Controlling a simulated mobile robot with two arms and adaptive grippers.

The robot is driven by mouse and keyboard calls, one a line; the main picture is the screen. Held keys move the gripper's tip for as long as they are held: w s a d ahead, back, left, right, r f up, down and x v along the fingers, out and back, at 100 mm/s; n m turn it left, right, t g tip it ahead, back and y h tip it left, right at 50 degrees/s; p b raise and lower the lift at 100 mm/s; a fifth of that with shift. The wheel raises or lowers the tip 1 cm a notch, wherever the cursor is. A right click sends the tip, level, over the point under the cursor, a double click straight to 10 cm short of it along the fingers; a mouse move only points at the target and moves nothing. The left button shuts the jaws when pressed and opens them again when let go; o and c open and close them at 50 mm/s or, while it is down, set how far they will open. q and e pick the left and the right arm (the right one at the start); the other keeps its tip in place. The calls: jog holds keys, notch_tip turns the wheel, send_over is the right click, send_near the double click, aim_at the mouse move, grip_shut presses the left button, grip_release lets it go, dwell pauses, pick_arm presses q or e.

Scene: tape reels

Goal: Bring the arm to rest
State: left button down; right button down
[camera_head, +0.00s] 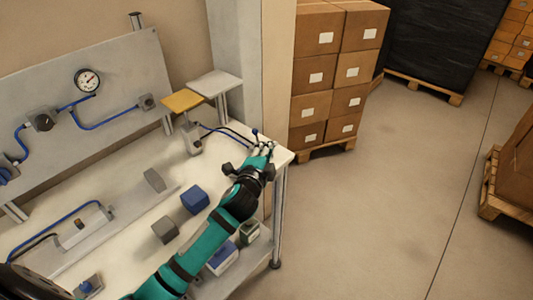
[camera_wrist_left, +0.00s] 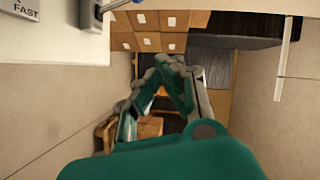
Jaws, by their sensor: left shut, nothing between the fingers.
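My left arm, teal with black joints, reaches from the bottom of the head view over the pale workbench (camera_head: 120,205). My right gripper shows in neither view.
Blue block (camera_head: 194,199) and grey block (camera_head: 165,230) lie on the bench. A gauge panel (camera_head: 95,95) with blue hoses stands behind. Yellow plate (camera_head: 182,100) and grey plate (camera_head: 214,83) stand at the back. Stacked cartons (camera_head: 318,75) stand beyond; the floor (camera_head: 410,170) at right is open.

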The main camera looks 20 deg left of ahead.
pick_arm(q)
jog(key=shift+s+r, duration=0.1)
jog(key=shift+s, duration=0.7)
